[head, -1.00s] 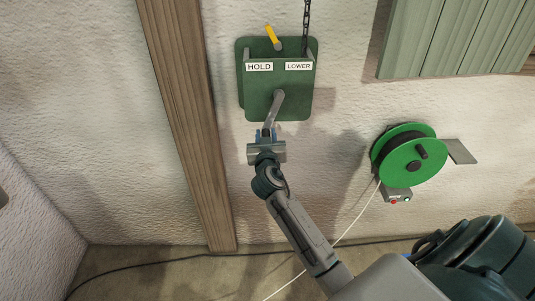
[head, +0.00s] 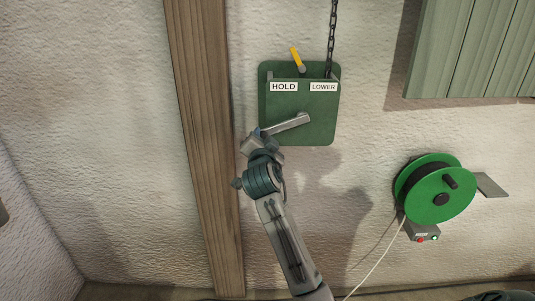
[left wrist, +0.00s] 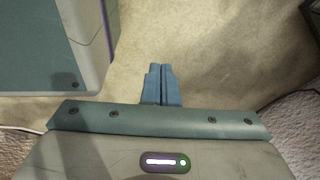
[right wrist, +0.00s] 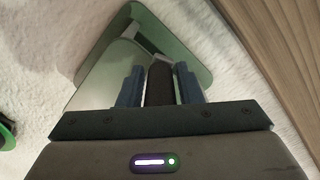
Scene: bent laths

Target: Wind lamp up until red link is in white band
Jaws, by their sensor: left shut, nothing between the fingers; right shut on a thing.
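A green winch box (head: 318,128) with HOLD (head: 284,87) and LOWER (head: 323,87) labels is on the wall in the head view. Its yellow lever (head: 296,58) tilts up and left, on the HOLD side. A dark chain (head: 332,35) runs up from the box out of view. The grey crank arm (head: 287,125) points left and slightly down. My right gripper (head: 256,134) is shut on the crank's dark handle (right wrist: 160,85), seen between its fingers in the right wrist view. My left gripper (left wrist: 161,82) is shut and empty. The lamp, red link and white band are out of view.
A wooden post (head: 205,140) stands just left of the winch. A green cable reel (head: 440,195) with a small button box (head: 422,233) is on the wall at lower right. Green slatted boards (head: 475,50) are at upper right.

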